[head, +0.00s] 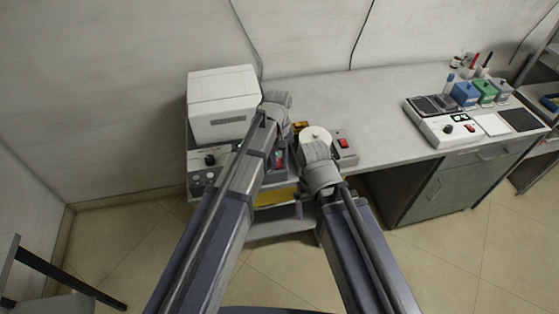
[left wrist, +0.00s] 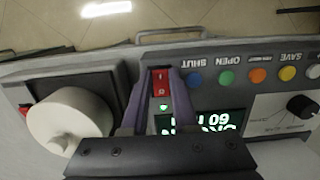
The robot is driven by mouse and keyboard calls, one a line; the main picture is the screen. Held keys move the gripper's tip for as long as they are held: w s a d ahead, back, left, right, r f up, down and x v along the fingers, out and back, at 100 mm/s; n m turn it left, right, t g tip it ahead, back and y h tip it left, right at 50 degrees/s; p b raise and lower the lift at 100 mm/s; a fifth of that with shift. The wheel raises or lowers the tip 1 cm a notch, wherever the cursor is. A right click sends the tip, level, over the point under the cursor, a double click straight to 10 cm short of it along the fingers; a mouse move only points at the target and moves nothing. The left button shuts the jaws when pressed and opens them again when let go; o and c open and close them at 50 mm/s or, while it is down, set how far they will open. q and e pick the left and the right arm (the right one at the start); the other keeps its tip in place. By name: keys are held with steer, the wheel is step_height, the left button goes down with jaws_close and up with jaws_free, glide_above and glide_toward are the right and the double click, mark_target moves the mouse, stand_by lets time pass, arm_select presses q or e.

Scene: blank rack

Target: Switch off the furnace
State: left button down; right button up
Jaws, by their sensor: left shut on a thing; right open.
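The furnace looks to be the white box (head: 222,104) at the left end of the bench, with a control panel (head: 208,161) at its front. In the left wrist view the panel (left wrist: 218,78) is upside down, with coloured buttons, a black knob and a lit green display (left wrist: 212,122). My left gripper (left wrist: 161,82) is shut on the red rocker switch (left wrist: 161,82), a finger on each side of it.
The white disc (head: 315,133) sits on a device close on the right, with its own red switch (head: 345,143); its white top (left wrist: 68,122) shows in the wrist view. Another instrument (head: 447,121) and small coloured blocks stand further right. The bench between is clear.

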mark_target(278, 160)
arm_select(q)
steer(key=shift+w+g, duration=0.4)
steer(key=shift+g, duration=0.1)
steer(key=shift+s+r+g+h, duration=0.1)
steer(key=shift+s+g+h, duration=0.05)
steer(key=shift+g+h, duration=0.25)
steer(key=c, duration=1)
jaws_free()
steer(key=shift+o, duration=0.2)
steer(key=shift+r, duration=0.1)
steer(key=p+v, duration=0.7)
steer(key=shift+r, duration=0.3)
